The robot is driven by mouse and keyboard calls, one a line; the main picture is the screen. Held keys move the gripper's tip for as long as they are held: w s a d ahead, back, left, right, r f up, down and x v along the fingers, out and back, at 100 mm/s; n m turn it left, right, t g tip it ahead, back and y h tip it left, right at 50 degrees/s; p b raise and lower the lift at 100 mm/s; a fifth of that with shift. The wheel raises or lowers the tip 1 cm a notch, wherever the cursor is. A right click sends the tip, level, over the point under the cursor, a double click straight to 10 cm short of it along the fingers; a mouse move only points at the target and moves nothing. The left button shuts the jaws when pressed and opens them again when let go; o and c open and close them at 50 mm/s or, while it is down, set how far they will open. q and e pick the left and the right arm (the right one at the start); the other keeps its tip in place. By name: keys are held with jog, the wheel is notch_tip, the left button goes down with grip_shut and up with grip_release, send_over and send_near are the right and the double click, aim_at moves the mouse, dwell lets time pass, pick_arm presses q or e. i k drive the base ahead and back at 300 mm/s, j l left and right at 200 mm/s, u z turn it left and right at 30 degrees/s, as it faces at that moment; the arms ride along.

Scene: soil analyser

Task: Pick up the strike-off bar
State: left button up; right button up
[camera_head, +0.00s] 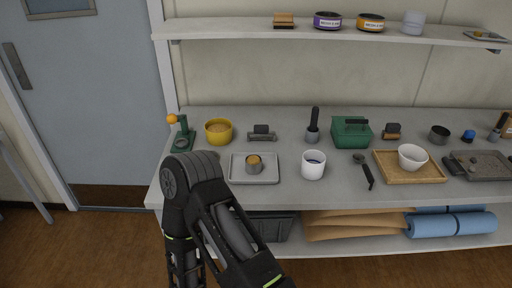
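What looks like the strike-off bar (262,136) lies at the back of the grey bench, a flat grey metal bar with a dark block grip on top. It is fully visible and stands free, behind the metal tray and right of the yellow bowl. One of my arms, seemingly the left, rises from the bottom edge and bends in front of the bench's left end. Its forearm runs down out of the picture, so its gripper is out of view. My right gripper is not in view either.
A metal tray (237,177) holds a small filled cup (254,164). A yellow bowl (218,131), green stand (183,137), white cup (313,166), dark-handled tool (313,127), green box (350,133) and wooden tray (435,174) share the bench. A shelf (230,28) runs above.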

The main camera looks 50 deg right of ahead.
aim_at(258, 129)
jog(key=k+l+z, duration=0.1)
jog(key=z, duration=1.65)
